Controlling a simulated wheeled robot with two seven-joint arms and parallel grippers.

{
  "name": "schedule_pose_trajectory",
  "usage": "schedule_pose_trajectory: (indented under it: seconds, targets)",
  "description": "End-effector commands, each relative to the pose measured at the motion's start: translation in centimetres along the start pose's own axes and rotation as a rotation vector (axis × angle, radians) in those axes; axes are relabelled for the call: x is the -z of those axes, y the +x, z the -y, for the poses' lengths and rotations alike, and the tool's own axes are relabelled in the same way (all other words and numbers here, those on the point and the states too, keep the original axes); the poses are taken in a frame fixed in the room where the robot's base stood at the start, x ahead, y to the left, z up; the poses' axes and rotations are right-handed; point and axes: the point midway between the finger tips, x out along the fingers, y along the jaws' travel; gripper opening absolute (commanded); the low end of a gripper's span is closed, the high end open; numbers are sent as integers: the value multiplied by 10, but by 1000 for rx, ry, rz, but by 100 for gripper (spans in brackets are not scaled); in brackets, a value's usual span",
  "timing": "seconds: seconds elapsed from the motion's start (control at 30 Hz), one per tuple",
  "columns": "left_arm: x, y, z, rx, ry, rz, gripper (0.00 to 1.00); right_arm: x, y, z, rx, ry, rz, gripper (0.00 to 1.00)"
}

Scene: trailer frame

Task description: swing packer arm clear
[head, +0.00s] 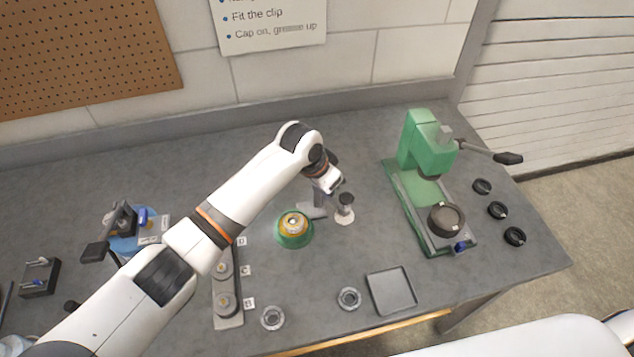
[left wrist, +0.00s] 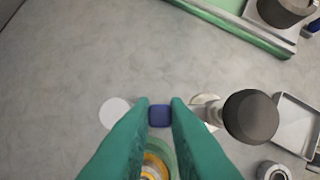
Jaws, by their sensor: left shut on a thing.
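My left gripper (head: 338,188) reaches over the middle of the bench. In the left wrist view its teal fingers (left wrist: 160,116) are shut on a small dark blue block-like grip (left wrist: 160,117), which I take to be the packer arm's handle. The rest of the packer arm is mostly hidden by the gripper in the head view. Just below stands a green round cup (head: 293,236) with a yellow-orange ring inside; it also shows partly between the fingers (left wrist: 157,165). Beside it is a dark-topped cylinder (head: 345,203) on a pale round base (left wrist: 204,106). My right gripper is not in view.
A green press (head: 425,150) with a lever stands at the right, near several black rings (head: 497,210). A grey tray (head: 392,291) and metal rings (head: 349,298) lie at the front. A lettered rack (head: 228,318) is left. The bench behind the cup is clear.

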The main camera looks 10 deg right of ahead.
Motion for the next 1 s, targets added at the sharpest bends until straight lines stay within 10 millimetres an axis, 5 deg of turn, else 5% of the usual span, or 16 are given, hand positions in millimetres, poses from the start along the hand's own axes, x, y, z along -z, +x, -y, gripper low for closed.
schedule_pose_trajectory:
  seconds: [0.37, 0.4, 0.53, 0.83, 1.0]
  targets:
    - [-1, 0, 0, -3, -2, 2, 0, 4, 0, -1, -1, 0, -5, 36]
    - [-1, 0, 0, -3, -2, 2, 18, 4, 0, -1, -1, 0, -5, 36]
    - [-1, 0, 0, -2, -1, 1, 36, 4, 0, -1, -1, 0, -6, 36]
    - [-1, -1, 0, -1, -1, 2, 36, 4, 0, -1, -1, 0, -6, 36]
    - [-2, -17, 0, -2, -1, 4, 36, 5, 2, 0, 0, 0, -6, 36]
